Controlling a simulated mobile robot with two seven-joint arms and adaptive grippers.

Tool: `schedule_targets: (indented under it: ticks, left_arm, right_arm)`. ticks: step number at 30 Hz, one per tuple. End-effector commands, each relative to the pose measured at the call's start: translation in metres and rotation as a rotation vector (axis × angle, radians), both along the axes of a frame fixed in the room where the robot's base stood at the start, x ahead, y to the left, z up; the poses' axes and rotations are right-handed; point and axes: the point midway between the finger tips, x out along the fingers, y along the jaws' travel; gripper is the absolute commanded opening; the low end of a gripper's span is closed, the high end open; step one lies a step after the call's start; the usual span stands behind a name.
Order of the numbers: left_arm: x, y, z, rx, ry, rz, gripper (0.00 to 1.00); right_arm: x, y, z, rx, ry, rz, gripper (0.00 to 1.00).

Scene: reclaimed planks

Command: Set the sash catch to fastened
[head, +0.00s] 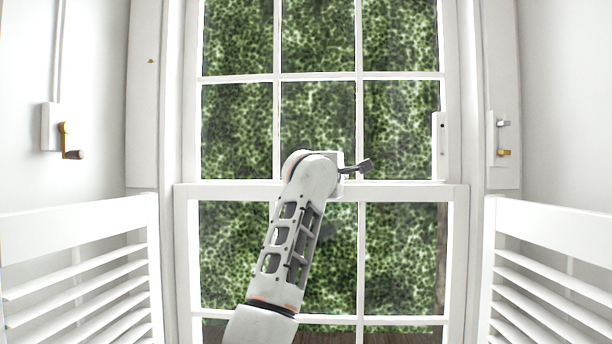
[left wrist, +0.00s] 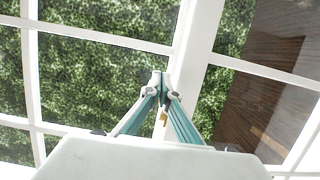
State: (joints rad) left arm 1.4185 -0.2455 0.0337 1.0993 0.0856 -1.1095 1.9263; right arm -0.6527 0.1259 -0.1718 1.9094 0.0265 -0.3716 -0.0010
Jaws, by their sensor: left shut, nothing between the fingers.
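The window's white meeting rail (head: 400,190) runs across the middle of the head view. My left arm reaches up to it, and my left gripper (head: 362,166) shows as a dark piece just above the rail, pointing right. In the left wrist view the fingers of my left gripper (left wrist: 161,78) are together at the tips with nothing between them. A small brass piece (left wrist: 163,118), perhaps part of the sash catch, shows between the finger bases against the white rail. Most of it is hidden, and I cannot tell its setting or whether my gripper touches it. My right gripper is out of view.
A brass crank handle (head: 66,141) is on a white plate on the left wall. A plate with two small levers (head: 503,140) is at right. A white upright block (head: 439,146) stands at the rail's right end. Louvred shutters (head: 80,270) flank the window.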

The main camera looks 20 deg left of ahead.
Motion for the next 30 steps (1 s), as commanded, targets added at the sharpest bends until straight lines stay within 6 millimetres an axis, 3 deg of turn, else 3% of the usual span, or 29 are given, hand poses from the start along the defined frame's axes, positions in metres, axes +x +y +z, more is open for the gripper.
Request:
schedule_targets:
  ticks: [25, 30]
  left_arm:
    - [-0.0001, 0.0001, 0.0, 0.0, 0.0, 0.0, 0.0]
    - [-0.0002, -0.0001, 0.0083, 0.0, -0.001, 0.0, 0.0]
  right_arm:
    - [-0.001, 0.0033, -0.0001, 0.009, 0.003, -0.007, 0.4]
    - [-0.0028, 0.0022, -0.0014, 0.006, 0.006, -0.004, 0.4]
